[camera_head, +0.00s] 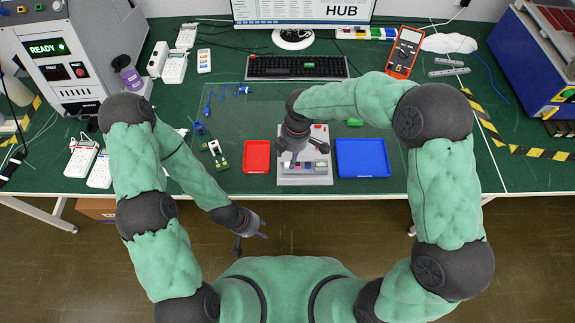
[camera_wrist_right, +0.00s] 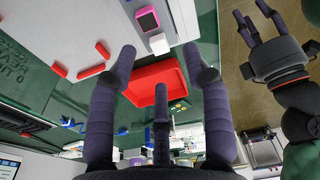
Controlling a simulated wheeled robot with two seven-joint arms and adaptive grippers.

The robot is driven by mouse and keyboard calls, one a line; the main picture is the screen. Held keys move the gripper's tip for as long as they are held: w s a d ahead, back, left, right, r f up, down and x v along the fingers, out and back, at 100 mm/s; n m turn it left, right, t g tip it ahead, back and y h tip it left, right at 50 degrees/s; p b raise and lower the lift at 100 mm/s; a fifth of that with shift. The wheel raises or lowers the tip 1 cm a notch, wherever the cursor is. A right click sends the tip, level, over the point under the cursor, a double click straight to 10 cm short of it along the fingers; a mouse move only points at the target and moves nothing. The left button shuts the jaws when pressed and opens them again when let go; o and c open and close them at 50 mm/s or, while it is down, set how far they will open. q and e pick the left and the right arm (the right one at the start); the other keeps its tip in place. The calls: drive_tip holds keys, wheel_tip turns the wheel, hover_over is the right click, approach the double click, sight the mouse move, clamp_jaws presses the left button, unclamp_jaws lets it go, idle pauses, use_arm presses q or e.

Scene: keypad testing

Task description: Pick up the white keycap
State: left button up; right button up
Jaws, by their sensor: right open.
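The white keycap (camera_wrist_right: 159,44) is a small cube on the light grey fixture, beside a pink keycap (camera_wrist_right: 147,18), in the right wrist view. In the head view the fixture (camera_head: 316,180) stands at the table's front edge, partly hidden by my right gripper (camera_head: 307,150). My right gripper (camera_wrist_right: 160,58) is open and empty; in its wrist view the white keycap shows between its spread fingertips, apart from them. My left gripper (camera_head: 250,238) is open and empty, low in front of the table; it also shows in the right wrist view (camera_wrist_right: 258,40).
A red tray (camera_head: 256,156) lies left of the fixture and a blue tray (camera_head: 363,158) right of it. A keyboard (camera_head: 297,66) and monitor stand behind. A red multimeter (camera_head: 404,52) is at the back right. Green mat is bare right of the blue tray.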

sight(287, 164)
drive_tip(key=f, duration=0.1)
drive_tip(key=f+b, duration=0.1)
drive_tip(key=f, duration=0.2)
drive_tip(key=shift+a+f, duration=0.2)
drive_tip(key=shift+a, duration=0.05)
drive_tip(key=shift+r, duration=0.1)
drive_tip(key=c, duration=0.8)
drive_tip(key=shift+r, duration=0.5)
wheel_tip(287, 164, up, 2)
drive_tip(key=shift+p, duration=0.3)
drive_tip(key=s+a+r+p, duration=0.4)
drive_tip(key=s+r+p, duration=0.4)
drive_tip(key=s+r, duration=0.5)
drive_tip(key=shift+s+a+r, duration=0.15)
drive_tip(key=shift+a+r, duration=0.05)
drive_tip(key=shift+r, duration=0.8)
